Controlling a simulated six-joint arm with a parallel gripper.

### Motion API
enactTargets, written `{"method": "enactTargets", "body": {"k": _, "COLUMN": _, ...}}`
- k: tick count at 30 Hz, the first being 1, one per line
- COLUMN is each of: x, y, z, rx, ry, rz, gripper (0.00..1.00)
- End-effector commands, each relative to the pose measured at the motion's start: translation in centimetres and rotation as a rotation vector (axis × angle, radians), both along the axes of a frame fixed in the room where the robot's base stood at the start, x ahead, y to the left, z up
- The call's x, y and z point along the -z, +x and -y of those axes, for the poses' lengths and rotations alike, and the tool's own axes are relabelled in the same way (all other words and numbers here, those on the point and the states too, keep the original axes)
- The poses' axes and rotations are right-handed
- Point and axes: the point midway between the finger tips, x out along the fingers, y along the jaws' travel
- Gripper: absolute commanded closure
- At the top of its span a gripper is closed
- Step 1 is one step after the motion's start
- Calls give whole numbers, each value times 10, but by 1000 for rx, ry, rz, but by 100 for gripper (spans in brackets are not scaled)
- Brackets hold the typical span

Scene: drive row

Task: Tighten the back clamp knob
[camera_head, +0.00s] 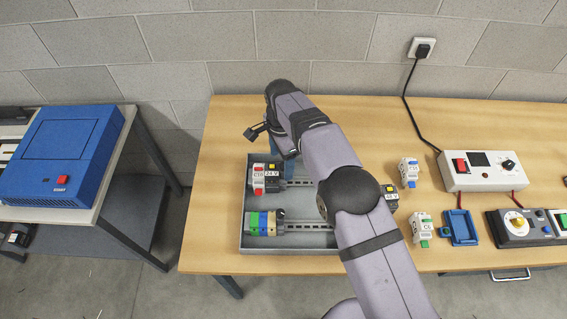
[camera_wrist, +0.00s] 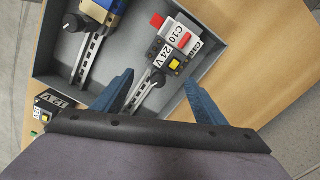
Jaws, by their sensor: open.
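The back clamp knob (camera_wrist: 157,79) is a small black knob on the back rail (camera_wrist: 146,92), beside the 24 V module (camera_wrist: 172,60). In the wrist view it appears between the fingertips of my gripper (camera_wrist: 159,77). The blue fingers are open and hold nothing. The knob's height relative to the fingertips is unclear. The red-and-white C10 module (camera_head: 258,178) sits at the left end of that rail, beside the 24 V module (camera_head: 273,175).
The grey tray (camera_head: 245,222) also holds a front rail (camera_head: 312,227) with coloured blocks (camera_head: 262,223) and another black knob (camera_wrist: 75,22). Loose modules (camera_head: 409,172), a blue holder (camera_head: 460,228) and a white power box (camera_head: 483,170) stand to the right.

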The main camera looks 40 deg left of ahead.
Motion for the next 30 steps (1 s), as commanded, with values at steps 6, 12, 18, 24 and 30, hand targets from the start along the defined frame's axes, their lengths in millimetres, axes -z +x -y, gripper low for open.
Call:
{"method": "enactTargets", "body": {"k": 6, "x": -17, "y": 0, "z": 0, "rx": 0, "ry": 0, "rz": 0, "gripper": 34}}
{"method": "enactTargets", "body": {"k": 12, "x": -31, "y": 0, "z": 0, "rx": 0, "ry": 0, "rz": 1, "gripper": 34}}
{"method": "enactTargets", "body": {"k": 18, "x": -46, "y": 1, "z": 0, "rx": 0, "ry": 1, "rz": 1, "gripper": 34}}
{"method": "enactTargets", "body": {"k": 24, "x": -61, "y": 1, "z": 0, "rx": 0, "ry": 0, "rz": 1, "gripper": 34}}
{"method": "enactTargets", "body": {"k": 30, "x": -67, "y": 0, "z": 0, "rx": 0, "ry": -1, "rz": 1, "gripper": 34}}
